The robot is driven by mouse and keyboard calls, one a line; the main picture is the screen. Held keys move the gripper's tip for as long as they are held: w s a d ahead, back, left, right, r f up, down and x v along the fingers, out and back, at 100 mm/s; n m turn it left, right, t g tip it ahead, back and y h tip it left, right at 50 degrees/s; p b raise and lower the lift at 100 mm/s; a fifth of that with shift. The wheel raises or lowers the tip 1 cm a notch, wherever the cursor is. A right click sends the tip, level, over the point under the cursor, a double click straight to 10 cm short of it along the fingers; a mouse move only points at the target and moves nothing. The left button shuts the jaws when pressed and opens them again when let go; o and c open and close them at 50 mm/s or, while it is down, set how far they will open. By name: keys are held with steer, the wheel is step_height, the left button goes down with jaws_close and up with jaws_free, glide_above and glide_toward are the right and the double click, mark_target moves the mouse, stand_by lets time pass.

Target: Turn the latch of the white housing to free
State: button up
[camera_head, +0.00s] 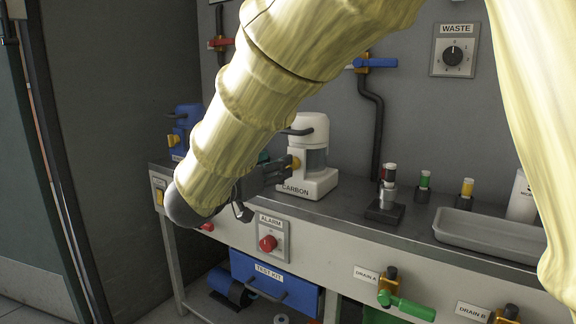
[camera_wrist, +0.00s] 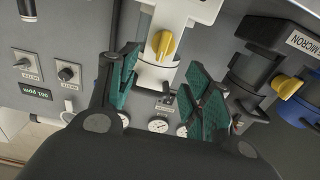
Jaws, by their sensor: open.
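The white housing (camera_head: 320,180), labelled CARBON, stands on the bench top behind my arm. In the wrist view the housing (camera_wrist: 182,10) is at the top centre. Its yellow latch (camera_wrist: 164,45) shows as a knob on the white body, its ridge roughly upright in that picture. In the head view the latch (camera_head: 294,163) is partly hidden by my gripper (camera_head: 278,172). My gripper is open, and its green-padded fingers (camera_wrist: 163,65) frame the latch from left and right in the wrist view. I cannot tell whether they touch it.
A blue housing (camera_head: 186,118) with a yellow latch (camera_wrist: 290,88) stands beside the white one. Sample bottles (camera_head: 388,175) and a grey tray (camera_head: 485,232) are farther right on the bench (camera_head: 345,215). A red alarm button (camera_head: 268,244) sits on the bench front.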

steer(key=b+x, duration=0.2)
steer(key=x, duration=0.4)
steer(key=shift+w+d, duration=0.15)
steer(key=shift+w, duration=0.05)
steer(key=c, duration=1)
